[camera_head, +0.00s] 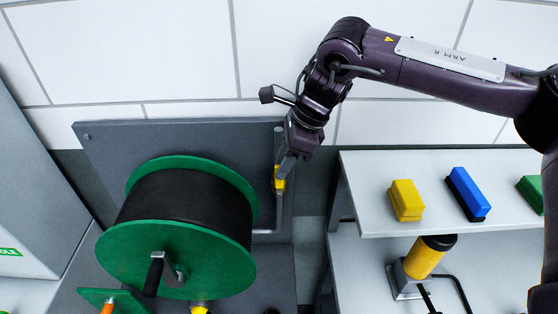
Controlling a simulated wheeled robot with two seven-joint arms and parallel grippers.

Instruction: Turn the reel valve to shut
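The reel valve (279,184) shows as a yellow part on a thin grey pipe, fixed to the dark grey back panel behind and right of the green and black hose reel (180,225). My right gripper (285,170) reaches down from above, with its fingertips at the top of the yellow part. The fingers overlap the valve in this view, so I cannot tell whether they touch it or how far apart they are. The valve's handle position is mostly hidden by the gripper. My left gripper is not in view.
A white shelf (350,195) stands to the right, with yellow (406,200), blue (467,194) and green (532,192) blocks on it. A yellow cylinder (424,258) stands on the level below. The reel's crank (157,272) sticks out in front. A grey cabinet (30,190) stands at the left.

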